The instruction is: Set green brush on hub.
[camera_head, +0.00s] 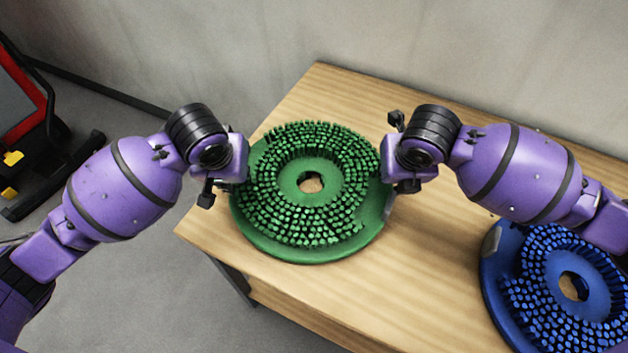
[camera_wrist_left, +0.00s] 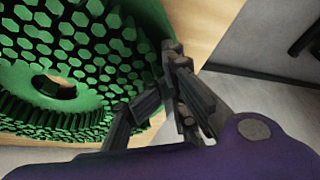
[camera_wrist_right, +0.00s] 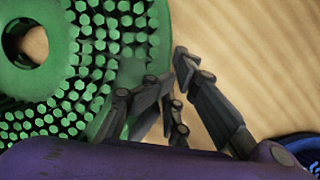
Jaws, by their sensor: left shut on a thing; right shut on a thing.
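The green brush (camera_head: 308,248) is a round disc with a central hole and rings of bristles facing up. In the head view it is at or just above the wooden table's left part; I cannot tell whether it touches the table. My left gripper (camera_head: 232,178) is shut on its left rim, and the left wrist view shows the fingers (camera_wrist_left: 165,90) at the brush edge (camera_wrist_left: 60,45). My right gripper (camera_head: 393,170) is shut on its right rim, and the right wrist view shows the fingers (camera_wrist_right: 165,95) beside the bristles (camera_wrist_right: 105,30). No hub is identifiable in these views.
A blue brush (camera_head: 500,290) lies bristles up on the table (camera_head: 400,290) at right, partly under my right arm. A wall (camera_head: 450,50) stands behind the table. A red and black machine (camera_head: 30,120) stands on the floor at far left. Bare tabletop lies between the brushes.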

